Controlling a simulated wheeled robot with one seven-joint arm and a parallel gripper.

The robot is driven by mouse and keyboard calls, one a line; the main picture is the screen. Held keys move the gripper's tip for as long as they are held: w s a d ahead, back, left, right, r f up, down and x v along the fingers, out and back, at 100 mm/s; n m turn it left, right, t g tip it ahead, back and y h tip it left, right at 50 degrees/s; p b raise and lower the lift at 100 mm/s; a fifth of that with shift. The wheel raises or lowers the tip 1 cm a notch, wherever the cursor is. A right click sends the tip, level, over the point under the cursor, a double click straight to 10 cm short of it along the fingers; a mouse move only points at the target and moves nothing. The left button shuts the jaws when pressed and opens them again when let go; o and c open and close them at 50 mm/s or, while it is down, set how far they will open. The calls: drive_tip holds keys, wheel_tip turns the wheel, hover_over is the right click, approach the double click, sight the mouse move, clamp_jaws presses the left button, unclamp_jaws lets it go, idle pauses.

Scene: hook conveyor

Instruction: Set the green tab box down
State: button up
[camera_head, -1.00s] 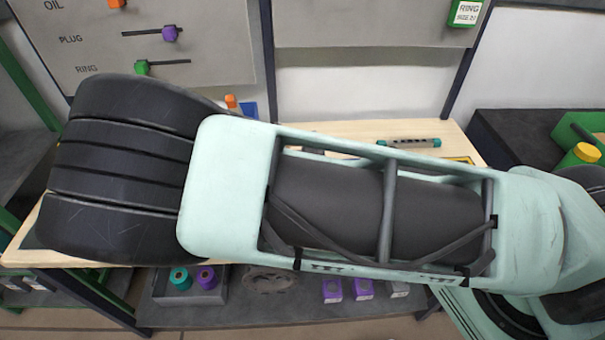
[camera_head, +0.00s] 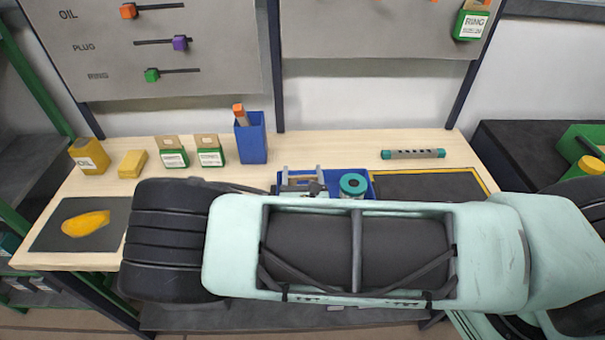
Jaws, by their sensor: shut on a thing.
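Two green tab boxes with white labels and tan tabs, one on the left (camera_head: 173,157) and one on the right (camera_head: 209,154), stand upright side by side at the back left of the wooden table (camera_head: 330,148). A green box labelled RING (camera_head: 470,24) is up on the board at the top right. My pale green arm with its black joint crosses the front of the picture.
A yellow box (camera_head: 88,155), a yellow block (camera_head: 132,164) and a blue holder (camera_head: 252,140) stand near the green boxes. A dark mat with a yellow item (camera_head: 86,223) lies front left. A blue tray holds a teal-topped part (camera_head: 353,184). A teal-ended grey bar (camera_head: 413,154) lies right of it.

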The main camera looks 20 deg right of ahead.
drive_tip(key=o, duration=1.2)
drive_tip(key=shift+f, duration=0.1)
drive_tip(key=shift+o, duration=0.2)
drive_tip(key=b+v, duration=0.4)
drive_tip(key=v, duration=0.7)
drive_tip(key=s+d+r+m+g+h, duration=0.2)
drive_tip(key=s+d+r+m+g, duration=0.1)
drive_tip(key=s+m+g, duration=0.4)
drive_tip(key=s+d+r+m+g+h, duration=0.2)
drive_tip(key=s+d+r+m+g, duration=0.25)
drive_tip(key=m+g, duration=0.4)
drive_tip(key=s+a+r+m+g+y, duration=0.1)
drive_tip(key=s+a+r+m+y, duration=0.5)
drive_tip(key=a+r+m+y, duration=0.3)
drive_tip(key=shift+s+a+r+g+y, duration=0.15)
drive_tip(key=shift+a+r+g+y, duration=0.25)
drive_tip(key=shift+r+y, duration=0.25)
